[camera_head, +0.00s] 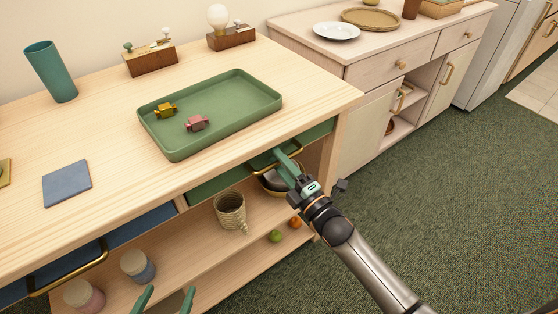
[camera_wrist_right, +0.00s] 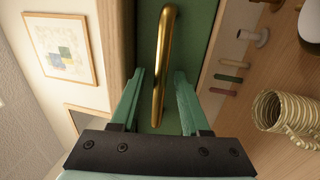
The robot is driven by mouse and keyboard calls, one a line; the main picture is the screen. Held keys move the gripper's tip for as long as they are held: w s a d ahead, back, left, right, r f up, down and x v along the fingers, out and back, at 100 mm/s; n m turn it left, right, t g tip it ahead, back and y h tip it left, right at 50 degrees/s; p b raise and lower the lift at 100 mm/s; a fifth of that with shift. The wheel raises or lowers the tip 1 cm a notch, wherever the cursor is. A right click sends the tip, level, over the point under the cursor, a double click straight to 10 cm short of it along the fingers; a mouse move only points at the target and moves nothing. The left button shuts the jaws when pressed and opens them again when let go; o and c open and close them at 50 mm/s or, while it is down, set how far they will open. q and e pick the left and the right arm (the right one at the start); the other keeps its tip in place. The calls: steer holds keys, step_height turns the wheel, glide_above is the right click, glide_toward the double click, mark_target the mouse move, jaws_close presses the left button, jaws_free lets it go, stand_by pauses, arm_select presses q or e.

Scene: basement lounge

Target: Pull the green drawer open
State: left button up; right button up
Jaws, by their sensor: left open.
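The green drawer (camera_head: 212,187) sits under the wooden tabletop, its front looking flush with the cabinet. Its brass bar handle (camera_head: 292,146) is partly hidden by my right gripper in the head view. In the right wrist view the handle (camera_wrist_right: 163,60) stands upright in the picture against the green front, between the two green fingers. My right gripper (camera_wrist_right: 158,100) is open around the handle, with visible gaps on both sides. My left gripper (camera_head: 165,298) is open and empty at the bottom edge of the head view, in front of the lower shelves.
A green tray (camera_head: 260,112) with two small toys stands on the tabletop above the drawer. A blue drawer (camera_head: 140,226) is to the left. A ribbed mug (camera_head: 230,210) and a dark bowl (camera_head: 272,184) are on the shelf below. Green carpet lies clear at right.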

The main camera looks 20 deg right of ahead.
jaws_close()
stand_by(1.2)
